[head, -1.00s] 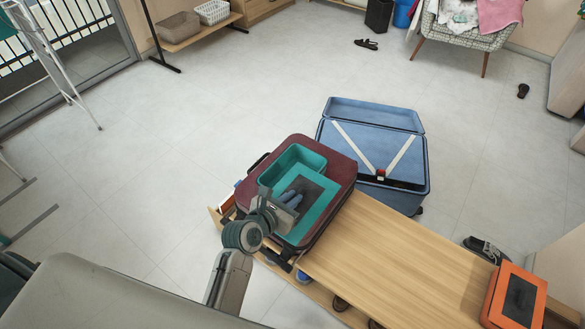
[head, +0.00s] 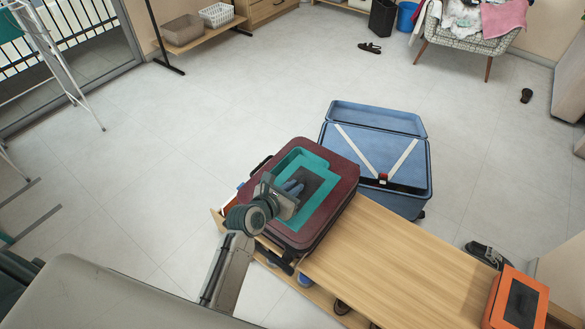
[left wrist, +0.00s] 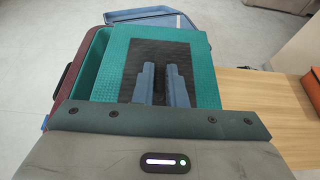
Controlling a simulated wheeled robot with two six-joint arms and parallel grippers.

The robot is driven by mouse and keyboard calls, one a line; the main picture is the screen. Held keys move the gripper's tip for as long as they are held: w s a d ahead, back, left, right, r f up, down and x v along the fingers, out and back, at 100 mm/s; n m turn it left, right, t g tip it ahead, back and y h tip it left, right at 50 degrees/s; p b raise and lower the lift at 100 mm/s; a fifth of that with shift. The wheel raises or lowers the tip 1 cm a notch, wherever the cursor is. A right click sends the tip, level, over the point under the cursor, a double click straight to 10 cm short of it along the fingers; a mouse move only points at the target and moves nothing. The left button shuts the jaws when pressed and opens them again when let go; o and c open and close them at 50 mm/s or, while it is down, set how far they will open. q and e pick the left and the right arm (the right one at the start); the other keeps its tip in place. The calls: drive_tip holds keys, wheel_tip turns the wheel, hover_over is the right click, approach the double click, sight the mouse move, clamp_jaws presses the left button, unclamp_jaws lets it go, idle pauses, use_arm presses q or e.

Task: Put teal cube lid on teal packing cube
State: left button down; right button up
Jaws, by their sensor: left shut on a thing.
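The teal cube lid (head: 327,203), a flat teal frame with a dark mesh panel, is held by my left gripper (head: 291,187). Its grey-blue fingers lie over the mesh in the left wrist view (left wrist: 160,68). The teal packing cube (left wrist: 86,72) is open and sits on the maroon suitcase (head: 347,160). The lid (left wrist: 207,82) overlaps most of the cube, leaving an open strip along the cube's left side in the left wrist view. I cannot tell whether the lid touches the rim. My right gripper is not in view.
The maroon suitcase lies on the left end of a wooden bench (head: 400,255). An open blue suitcase (head: 415,170) stands on the floor behind it. An orange mesh-topped case (head: 499,300) is at the bench's right end. The floor left of the bench is clear.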

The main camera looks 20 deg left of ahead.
sight(287, 170)
use_arm(q)
drive_tip(key=w+a, duration=0.1)
drive_tip(key=w, duration=0.2)
drive_tip(key=w+a, duration=0.1)
drive_tip(key=w, duration=0.3)
drive_tip(key=w+a+f, duration=0.1)
drive_tip(key=w, duration=0.2)
drive_tip(key=shift+w+a, duration=0.2)
drive_tip(key=shift+a, duration=0.15)
drive_tip(key=shift+w+f, duration=0.1)
drive_tip(key=shift+f, duration=1.7)
drive_tip(key=shift+f+b, duration=0.3)
drive_tip(key=shift+f, duration=0.3)
drive_tip(key=c, duration=1.5)
unclamp_jaws()
